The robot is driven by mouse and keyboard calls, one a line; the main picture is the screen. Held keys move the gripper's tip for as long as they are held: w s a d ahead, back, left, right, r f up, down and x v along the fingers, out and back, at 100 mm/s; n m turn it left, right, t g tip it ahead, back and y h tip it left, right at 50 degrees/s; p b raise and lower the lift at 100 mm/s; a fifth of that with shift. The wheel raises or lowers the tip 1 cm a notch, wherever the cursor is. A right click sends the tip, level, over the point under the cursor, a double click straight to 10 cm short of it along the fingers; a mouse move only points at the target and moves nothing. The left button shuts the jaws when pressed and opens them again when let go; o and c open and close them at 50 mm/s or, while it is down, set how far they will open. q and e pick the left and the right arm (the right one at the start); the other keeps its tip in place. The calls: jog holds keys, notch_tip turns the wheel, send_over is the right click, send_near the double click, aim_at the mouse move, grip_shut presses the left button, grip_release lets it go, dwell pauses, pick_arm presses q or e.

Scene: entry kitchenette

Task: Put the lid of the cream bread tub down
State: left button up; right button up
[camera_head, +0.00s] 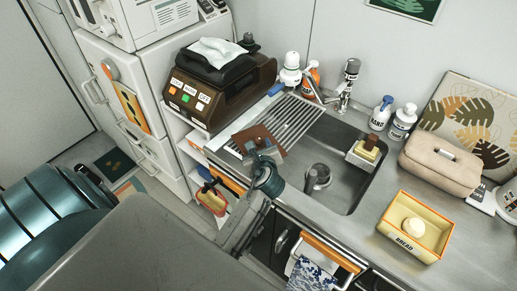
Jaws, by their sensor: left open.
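The cream bread tub (427,252) stands on the counter at the lower right, with orange-yellow sides and a BREAD label on its front. A round cream piece (413,227) shows in the middle of its top. I cannot tell whether this is the knob of a lid set inside the rim or something lying in the tub. No separate lid is clear to see. My left gripper (259,149) is open above the left edge of the sink unit, well to the left of the tub and apart from it. My right gripper is not in view.
A brown flat piece (262,136) lies by the drying rack (290,121), close to my left gripper. The sink (340,190) lies between gripper and tub. A beige case (440,163) and bottles (402,122) stand behind the tub. A brown appliance (215,95) stands left.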

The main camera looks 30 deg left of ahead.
aim_at(258, 141)
pick_arm(q)
jog(key=x, duration=0.1)
jog(key=b+x, duration=0.1)
jog(key=shift+w+f, duration=0.2)
jog(key=shift+f, duration=0.15)
jog(key=shift+w+a+b, duration=0.3)
jog(key=shift+a+b, duration=0.05)
jog(key=shift+r, duration=0.1)
jog(key=shift+c, duration=0.6)
jog(key=c, duration=0.7)
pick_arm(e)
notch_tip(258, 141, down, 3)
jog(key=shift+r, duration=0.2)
pick_arm(q)
jog(key=shift+c, duration=0.2)
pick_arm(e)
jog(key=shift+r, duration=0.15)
